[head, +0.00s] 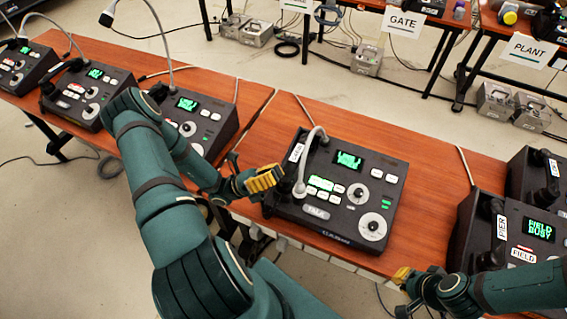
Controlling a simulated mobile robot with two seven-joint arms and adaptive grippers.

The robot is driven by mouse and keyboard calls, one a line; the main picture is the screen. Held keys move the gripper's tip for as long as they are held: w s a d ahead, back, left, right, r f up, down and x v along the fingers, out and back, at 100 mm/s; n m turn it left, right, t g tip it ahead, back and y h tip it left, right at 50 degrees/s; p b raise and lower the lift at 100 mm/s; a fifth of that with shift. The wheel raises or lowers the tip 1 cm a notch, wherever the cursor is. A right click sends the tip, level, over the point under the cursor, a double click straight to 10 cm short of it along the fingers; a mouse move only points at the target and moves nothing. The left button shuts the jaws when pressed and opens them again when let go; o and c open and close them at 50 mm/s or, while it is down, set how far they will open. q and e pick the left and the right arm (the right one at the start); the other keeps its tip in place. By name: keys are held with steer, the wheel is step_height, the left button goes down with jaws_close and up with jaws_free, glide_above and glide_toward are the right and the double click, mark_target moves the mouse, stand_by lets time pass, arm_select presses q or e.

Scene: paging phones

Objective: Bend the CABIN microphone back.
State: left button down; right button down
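The middle paging phone (345,262) is a black desk console with a lit green screen. Its grey gooseneck microphone (322,134) arches up and bends forward and down, the head hanging over the left part of the panel. My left gripper (266,179), with yellow fingertips, is just left of the microphone head, near the console's left edge. No hold on the microphone shows. My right gripper (403,276) is low at the right, in front of the table's edge, only partly seen.
Several similar phones stand along the left table, some with upright goosenecks (163,40). Bare wooden tabletop (440,185) lies right of the middle phone. GATE (404,22) and PLANT (533,50) signs hang at the back tables.

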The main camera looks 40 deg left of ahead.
mark_target(307, 150)
arm_select(q)
steer(key=shift+w+d+r+p, duration=0.25)
steer(key=shift+w+d+r, duration=0.7)
steer(key=shift+r, duration=0.5)
steer(key=shift+w+d+r+p, duration=0.3)
steer(key=shift+w+d+r, duration=0.6)
steer(key=shift+r, duration=0.6)
steer(key=shift+w+d+r+p, duration=0.25)
steer(key=shift+w+d+r, duration=0.7)
steer(key=shift+r, duration=0.5)
steer(key=shift+s+d, duration=0.1)
steer(key=shift+s, duration=0.05)
arm_select(e)
step_height(307, 150, up, 2)
steer(key=shift+d, duration=0.1)
steer(key=shift+r, duration=0.1)
